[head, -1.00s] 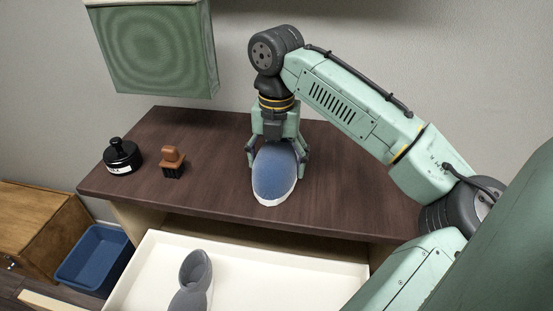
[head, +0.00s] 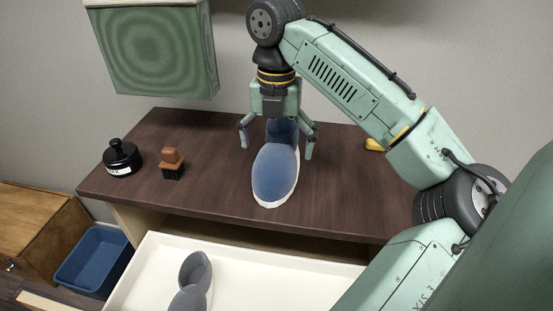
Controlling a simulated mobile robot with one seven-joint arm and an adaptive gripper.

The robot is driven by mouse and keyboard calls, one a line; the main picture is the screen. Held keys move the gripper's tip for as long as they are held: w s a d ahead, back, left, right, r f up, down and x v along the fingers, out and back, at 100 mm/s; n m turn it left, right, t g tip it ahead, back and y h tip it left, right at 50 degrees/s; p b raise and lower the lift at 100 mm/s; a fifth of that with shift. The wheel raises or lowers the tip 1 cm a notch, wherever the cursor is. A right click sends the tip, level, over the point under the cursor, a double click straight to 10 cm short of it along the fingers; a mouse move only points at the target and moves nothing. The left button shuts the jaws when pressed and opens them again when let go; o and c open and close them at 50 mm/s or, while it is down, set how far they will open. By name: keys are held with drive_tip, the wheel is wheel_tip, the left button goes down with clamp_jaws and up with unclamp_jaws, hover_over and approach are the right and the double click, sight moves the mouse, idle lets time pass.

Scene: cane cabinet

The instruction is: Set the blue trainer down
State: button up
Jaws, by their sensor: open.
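The blue trainer (head: 274,172) stands on the dark wooden cabinet top (head: 215,195), its white-edged toe towards the front edge. My gripper (head: 278,146) is open above the trainer's rear part. Its fingers are spread wide, one on each side of the shoe, with visible gaps to it. The gripper body hides part of the view behind the heel.
An open white drawer (head: 255,285) below the front edge holds a grey shoe (head: 192,283). A black bottle (head: 122,157) and a brown brush (head: 172,164) stand at left. A yellow object (head: 374,145) lies at right. A green hanging box (head: 155,50) is upper left; a blue bin (head: 93,260) is lower left.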

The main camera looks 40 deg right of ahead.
sight(276, 149)
wheel_tip(276, 149, up, 8)
drive_tip(key=shift+f+p, duration=0.25)
drive_tip(key=shift+p, duration=0.1)
idle(0.4)
